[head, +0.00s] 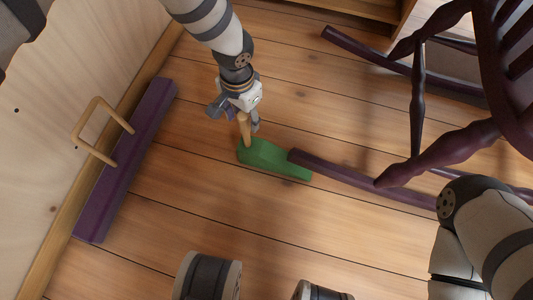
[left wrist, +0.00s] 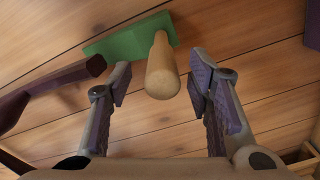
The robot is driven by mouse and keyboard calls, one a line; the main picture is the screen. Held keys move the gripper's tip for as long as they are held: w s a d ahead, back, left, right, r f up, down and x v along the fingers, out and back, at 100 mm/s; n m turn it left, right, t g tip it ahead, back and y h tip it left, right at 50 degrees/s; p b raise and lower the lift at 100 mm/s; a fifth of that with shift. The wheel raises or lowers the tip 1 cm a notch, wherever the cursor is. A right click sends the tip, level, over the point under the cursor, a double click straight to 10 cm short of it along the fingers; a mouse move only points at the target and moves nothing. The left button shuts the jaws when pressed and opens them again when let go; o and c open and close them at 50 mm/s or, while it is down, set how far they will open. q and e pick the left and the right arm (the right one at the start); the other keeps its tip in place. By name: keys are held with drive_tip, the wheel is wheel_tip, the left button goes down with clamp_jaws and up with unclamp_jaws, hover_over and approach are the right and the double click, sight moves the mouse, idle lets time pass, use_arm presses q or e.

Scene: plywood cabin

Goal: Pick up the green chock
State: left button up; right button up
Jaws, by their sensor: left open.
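The green chock (head: 273,158) lies on the wooden floor against the tip of a dark rocking chair runner (head: 350,178). A pale wooden peg handle (head: 244,130) stands up from its left end. My left gripper (head: 240,113) is above the handle, pointing down. In the left wrist view the green chock (left wrist: 128,40) is at the top, and its handle (left wrist: 162,68) points toward the camera. The open fingers of my left gripper (left wrist: 160,80) are on either side of it, with gaps on both sides. My right gripper is out of view.
The dark purple rocking chair (head: 450,150) fills the right side. A purple board (head: 125,165) with a pale wooden handle (head: 88,125) lies along the plywood wall (head: 80,65) at left. The floor (head: 180,215) between board and chock is clear.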

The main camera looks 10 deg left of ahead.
use_arm(q)
wheel_tip(320, 180, down, 4)
drive_tip(key=shift+w+f+b, duration=0.1)
drive_tip(key=shift+f+b, duration=0.05)
drive_tip(key=shift+b, duration=0.7)
drive_tip(key=shift+c, duration=0.5)
clamp_jaws()
drive_tip(key=shift+r, duration=0.2)
